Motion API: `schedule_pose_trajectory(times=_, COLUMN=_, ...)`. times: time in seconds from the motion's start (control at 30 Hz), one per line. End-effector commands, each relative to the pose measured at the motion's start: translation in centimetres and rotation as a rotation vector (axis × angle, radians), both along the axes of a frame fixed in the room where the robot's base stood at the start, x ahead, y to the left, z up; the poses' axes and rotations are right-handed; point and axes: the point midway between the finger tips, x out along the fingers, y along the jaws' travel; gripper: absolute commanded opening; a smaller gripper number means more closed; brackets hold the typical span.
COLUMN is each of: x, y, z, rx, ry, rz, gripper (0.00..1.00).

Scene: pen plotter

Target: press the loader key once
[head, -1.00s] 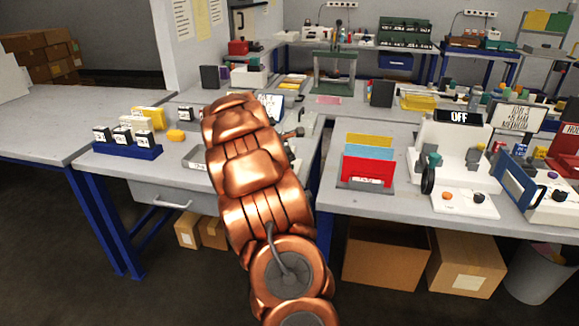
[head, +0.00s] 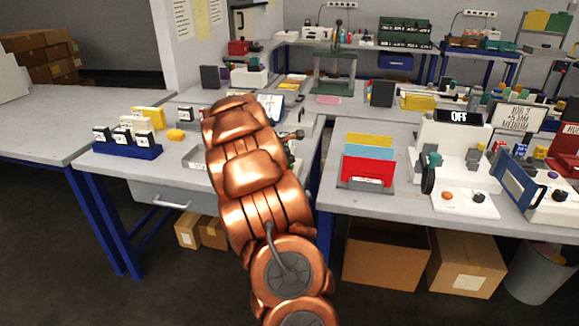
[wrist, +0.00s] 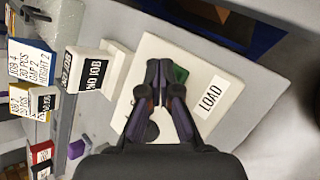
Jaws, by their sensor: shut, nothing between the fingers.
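In the wrist view a white panel (wrist: 213,70) carries a label (wrist: 210,98) that reads LOAD. A green key (wrist: 181,74) lies beside the label, partly covered by my fingertips. My gripper (wrist: 159,72) is shut and empty, its tips over or against the key's edge; I cannot tell whether they touch it. In the head view my copper arm hides the panel, the key and most of my gripper.
A display (wrist: 92,73) reading NO JOB stands beside the panel, with job cards (wrist: 32,68) further left. A dark round knob (wrist: 151,131) sits near my fingers. In the head view a blue card rack (head: 128,150) stands left of my arm, and a red folder (head: 368,171) stands right.

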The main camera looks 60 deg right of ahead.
Motion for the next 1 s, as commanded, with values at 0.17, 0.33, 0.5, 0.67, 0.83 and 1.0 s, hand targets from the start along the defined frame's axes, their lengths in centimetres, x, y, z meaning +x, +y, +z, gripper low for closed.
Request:
schedule_pose_trajectory(times=0.17, x=-0.01, y=0.01, z=-0.01, rx=0.0, ry=0.0, rz=0.0, gripper=0.0)
schedule_pose_trajectory(times=0.33, x=-0.01, y=0.0, z=-0.12, rx=0.0, ry=0.0, rz=0.0, gripper=0.0)
schedule_pose_trajectory(times=0.5, x=-0.01, y=0.0, z=-0.29, rx=0.0, ry=0.0, rz=0.0, gripper=0.0)
schedule_pose_trajectory(times=0.67, x=-0.01, y=0.0, z=-0.44, rx=0.0, ry=0.0, rz=0.0, gripper=0.0)
schedule_pose_trajectory(times=0.83, x=-0.02, y=0.0, z=-0.62, rx=0.001, ry=0.0, rz=-0.001, gripper=0.0)
schedule_pose_trajectory(times=1.0, x=-0.01, y=0.01, z=-0.8, rx=0.001, ry=0.0, rz=-0.001, gripper=0.0)
